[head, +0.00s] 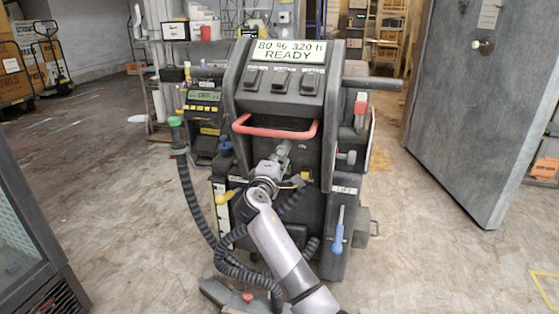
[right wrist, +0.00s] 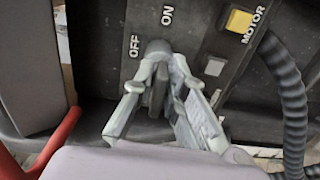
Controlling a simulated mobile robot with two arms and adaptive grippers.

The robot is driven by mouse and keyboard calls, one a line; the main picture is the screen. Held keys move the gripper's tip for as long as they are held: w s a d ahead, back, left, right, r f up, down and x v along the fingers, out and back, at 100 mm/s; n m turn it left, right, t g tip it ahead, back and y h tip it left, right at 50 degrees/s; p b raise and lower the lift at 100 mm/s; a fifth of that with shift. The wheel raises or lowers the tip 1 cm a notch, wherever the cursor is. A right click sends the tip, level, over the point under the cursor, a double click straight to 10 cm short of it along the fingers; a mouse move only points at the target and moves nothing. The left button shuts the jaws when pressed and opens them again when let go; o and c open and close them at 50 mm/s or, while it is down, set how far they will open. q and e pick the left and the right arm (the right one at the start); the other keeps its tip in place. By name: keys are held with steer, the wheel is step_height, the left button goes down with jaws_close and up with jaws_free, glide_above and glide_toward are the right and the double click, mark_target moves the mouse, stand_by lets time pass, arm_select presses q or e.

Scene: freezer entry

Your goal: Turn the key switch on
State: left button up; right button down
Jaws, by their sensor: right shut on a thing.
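The key switch (right wrist: 157,93) is a dark upright key on a black panel, with the printed words OFF and ON beside it in the right wrist view. My right gripper (right wrist: 154,88) has a finger on each side of the key and is shut on it. I cannot tell clearly which word the key points to. In the head view my right gripper (head: 284,147) reaches the front of the cleaning machine (head: 330,135), just under its red handle, and hides the key. My left gripper is not in view.
The machine's screen (head: 290,51) reads "80 % 320 h READY". The red handle (head: 275,133) is close above my gripper. A yellow MOTOR button (right wrist: 239,20) and a ribbed hose (right wrist: 290,100) are right of the key. A grey door (head: 480,110) stands open at the right.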

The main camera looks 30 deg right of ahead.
steer(key=c, duration=1.7)
jaws_free()
steer(key=shift+a, duration=0.1)
steer(key=v, duration=1.2)
steer(key=shift+f, duration=0.15)
